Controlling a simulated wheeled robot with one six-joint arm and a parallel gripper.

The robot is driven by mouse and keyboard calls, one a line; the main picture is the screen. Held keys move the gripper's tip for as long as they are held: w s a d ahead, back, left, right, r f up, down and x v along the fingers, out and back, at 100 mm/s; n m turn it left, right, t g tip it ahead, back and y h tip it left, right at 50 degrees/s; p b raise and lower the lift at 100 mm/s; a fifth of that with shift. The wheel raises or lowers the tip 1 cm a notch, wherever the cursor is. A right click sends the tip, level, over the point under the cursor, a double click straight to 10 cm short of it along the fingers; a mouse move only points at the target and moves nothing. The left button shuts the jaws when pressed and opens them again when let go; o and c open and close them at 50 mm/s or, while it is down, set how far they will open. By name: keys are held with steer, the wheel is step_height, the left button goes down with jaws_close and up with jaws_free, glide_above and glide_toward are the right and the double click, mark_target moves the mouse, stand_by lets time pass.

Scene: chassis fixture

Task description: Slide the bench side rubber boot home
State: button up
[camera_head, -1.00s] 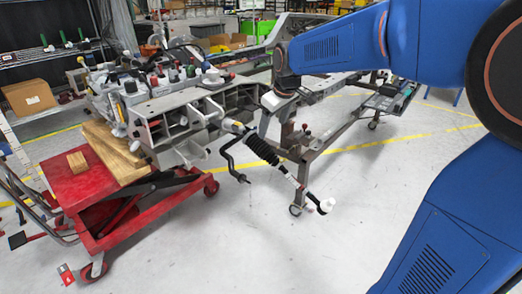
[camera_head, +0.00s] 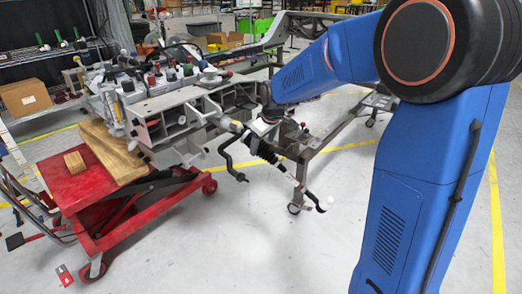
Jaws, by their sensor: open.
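A black ribbed rubber boot (camera_head: 268,154) sits around a rod that slopes down to the right from the grey metal chassis fixture (camera_head: 190,112). The rod's outer part (camera_head: 301,184) runs on to a dark curved end. My gripper (camera_head: 258,139) is at the upper end of the boot, pointing down, and overlaps it in this view. Its jaws are open. The fingers are small and partly dark against the boot, so I cannot tell whether they straddle or touch it. The upper end of the boot is partly hidden.
A black bent bar (camera_head: 230,160) hangs just left of the boot. A red lift cart (camera_head: 75,187) with wooden blocks (camera_head: 112,150) stands under the fixture at left. A grey wheeled frame (camera_head: 325,140) stands behind the boot. The floor in front is clear.

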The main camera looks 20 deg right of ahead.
mark_target(247, 135)
steer(key=shift+x, duration=2.25)
steer(key=c, duration=1.5)
steer(key=w+a+r, duration=0.1)
steer(key=w, duration=0.1)
steer(key=w+a+r, duration=0.2)
steer(key=w+a, duration=0.1)
steer(key=shift+w+a+r, duration=0.1)
steer(key=shift+w+r, duration=0.1)
steer(key=shift+w, duration=0.15)
steer(key=o, duration=1.5)
steer(key=shift+r, duration=0.1)
